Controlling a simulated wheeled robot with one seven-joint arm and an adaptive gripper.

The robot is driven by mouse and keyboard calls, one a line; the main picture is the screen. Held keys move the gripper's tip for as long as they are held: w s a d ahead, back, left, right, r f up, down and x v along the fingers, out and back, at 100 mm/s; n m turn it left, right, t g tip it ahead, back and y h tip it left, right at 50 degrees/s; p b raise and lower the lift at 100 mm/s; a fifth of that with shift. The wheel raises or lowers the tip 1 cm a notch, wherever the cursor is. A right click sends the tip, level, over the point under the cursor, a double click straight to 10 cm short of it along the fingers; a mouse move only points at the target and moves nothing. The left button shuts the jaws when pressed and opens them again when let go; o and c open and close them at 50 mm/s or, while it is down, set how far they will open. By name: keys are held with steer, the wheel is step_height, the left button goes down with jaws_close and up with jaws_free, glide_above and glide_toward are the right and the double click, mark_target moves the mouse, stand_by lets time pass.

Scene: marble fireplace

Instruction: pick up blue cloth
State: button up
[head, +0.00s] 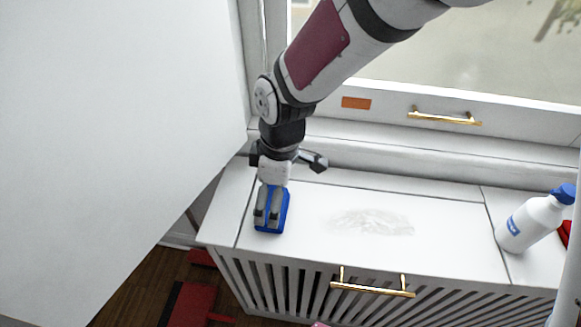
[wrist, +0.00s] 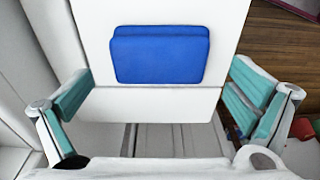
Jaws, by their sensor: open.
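The blue cloth (head: 285,213) lies folded flat near the left end of the white slatted cabinet's top. In the wrist view the cloth (wrist: 160,55) shows whole, a blue folded rectangle on the white surface. My gripper (head: 267,217) is above it in the head view, pointing down and covering part of it. In the wrist view my gripper (wrist: 158,95) has its fingers wide apart, one on each side, with nothing between them. The cloth lies ahead of the fingertips in that view; I cannot tell the exact height gap.
A white spray bottle (head: 535,220) with a blue top stands at the right of the cabinet top (head: 440,245), beside a red item (head: 565,232). A greyish smudge (head: 372,222) marks the middle. A window with a gold handle (head: 445,117) is behind; a large white panel (head: 110,110) fills the left.

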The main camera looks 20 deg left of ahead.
steer(key=f, duration=0.4)
steer(key=shift+a+b, duration=0.3)
steer(key=shift+b, duration=0.05)
steer(key=shift+c, duration=0.2)
steer(key=c, duration=0.8)
steer(key=shift+r, duration=0.1)
steer(key=shift+r, duration=0.45)
steer(key=r, duration=0.1)
steer(key=r+p, duration=0.1)
steer(key=r, duration=0.1)
steer(key=shift+s+d, duration=0.15)
steer(key=shift+d, duration=0.05)
steer(key=s+d+r+p, duration=0.1)
steer(key=s+d, duration=0.9)
steer(key=d, duration=0.1)
steer(key=shift+s+d, duration=0.2)
steer(key=shift+s, duration=0.15)
